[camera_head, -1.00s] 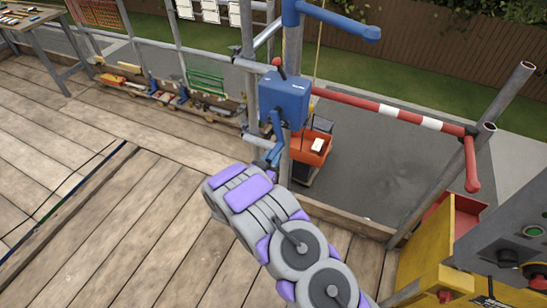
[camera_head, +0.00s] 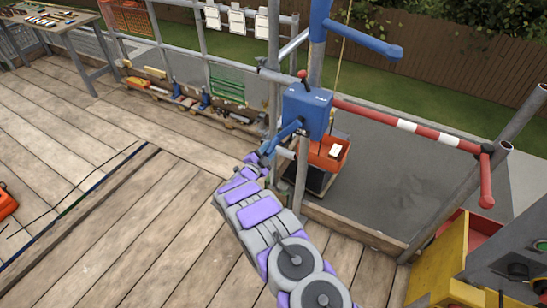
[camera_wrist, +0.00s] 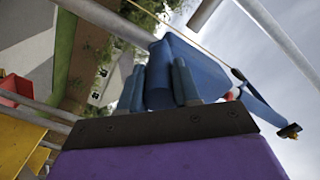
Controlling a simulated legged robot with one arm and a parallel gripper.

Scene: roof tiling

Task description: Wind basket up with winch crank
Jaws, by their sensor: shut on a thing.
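The blue winch box (camera_head: 307,108) is fixed to a grey scaffold post, with a small red-knobbed lever on top. Its blue crank (camera_head: 287,132) points down and left from the box. My gripper (camera_head: 262,155) is at the crank's outer end. In the wrist view, the two blue fingers of my gripper (camera_wrist: 158,85) are shut on the blue crank handle (camera_wrist: 160,92) between them. The orange basket (camera_head: 330,152) is beyond the post, below and right of the winch, with a pale item in it. A thin yellow rope (camera_head: 343,50) runs down toward it from the blue hoist arm (camera_head: 360,38).
A red-and-white barrier bar (camera_head: 410,127) spans the opening right of the winch. A yellow box (camera_head: 445,265) and a grey control panel (camera_head: 515,265) stand at the lower right. A tool table (camera_head: 55,22) is at the upper left. The plank deck at left is mostly clear.

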